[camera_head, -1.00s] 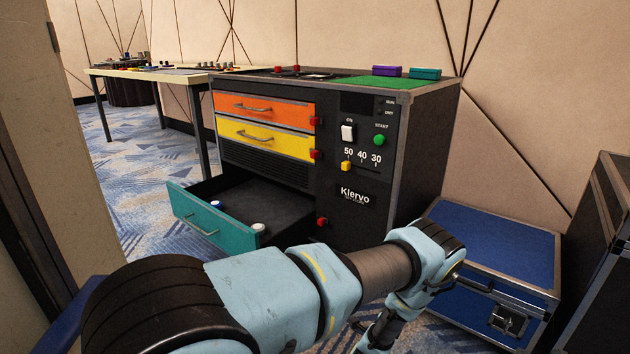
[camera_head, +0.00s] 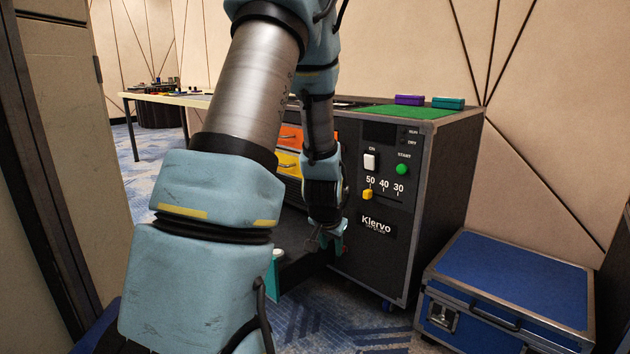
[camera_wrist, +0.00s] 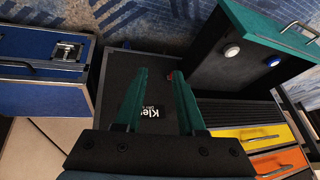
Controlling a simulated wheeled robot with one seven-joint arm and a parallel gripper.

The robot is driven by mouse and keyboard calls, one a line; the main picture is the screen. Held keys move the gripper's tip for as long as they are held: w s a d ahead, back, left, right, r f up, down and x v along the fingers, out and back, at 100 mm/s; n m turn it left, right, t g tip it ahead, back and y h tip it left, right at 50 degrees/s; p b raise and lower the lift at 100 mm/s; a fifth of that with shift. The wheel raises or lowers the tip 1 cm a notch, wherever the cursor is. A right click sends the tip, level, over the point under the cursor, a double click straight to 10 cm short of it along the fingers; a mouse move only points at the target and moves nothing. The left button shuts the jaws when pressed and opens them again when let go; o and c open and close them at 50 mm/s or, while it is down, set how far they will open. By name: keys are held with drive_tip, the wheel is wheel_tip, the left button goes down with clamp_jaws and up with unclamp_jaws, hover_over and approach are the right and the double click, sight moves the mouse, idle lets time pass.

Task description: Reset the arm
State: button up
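My arm (camera_head: 235,110) is raised and bent in front of the black Klervo cabinet (camera_head: 440,190), covering much of its left side. My gripper (camera_head: 325,238) hangs low, pointing down beside the cabinet's front. In the wrist view its two teal fingers (camera_wrist: 160,72) are spread apart with nothing between them. The teal drawer (camera_wrist: 285,30) is open; two round white-and-blue items, a white one (camera_wrist: 232,50) and a blue-centred one (camera_wrist: 273,60), lie inside. In the head view my arm hides most of this drawer.
A blue flight case (camera_head: 510,280) stands on the floor to the right of the cabinet. The orange drawer (camera_wrist: 280,163) and yellow drawer (camera_wrist: 240,138) are shut. A table (camera_head: 165,98) stands behind at left. A wall edge (camera_head: 60,150) is close at far left.

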drive_tip(key=s+a+r+n+g, duration=0.1)
drive_tip(key=s+a+r+n, duration=0.15)
drive_tip(key=s+a, duration=0.2)
drive_tip(key=s+a+r+n+g+y, duration=0.1)
drive_tip(key=s+a+r+g, duration=0.15)
drive_tip(key=s, duration=0.35)
drive_tip(key=s+a+r+n, duration=0.2)
drive_tip(key=s+a+r, duration=0.15)
drive_tip(key=s, duration=0.25)
wheel_tip(320, 180, up, 38)
drive_tip(key=p, duration=3.8)
drive_tip(key=shift+s+a, duration=0.15)
drive_tip(key=shift+s, duration=0.1)
drive_tip(key=shift+f+g, duration=0.15)
drive_tip(key=shift+g, duration=0.1)
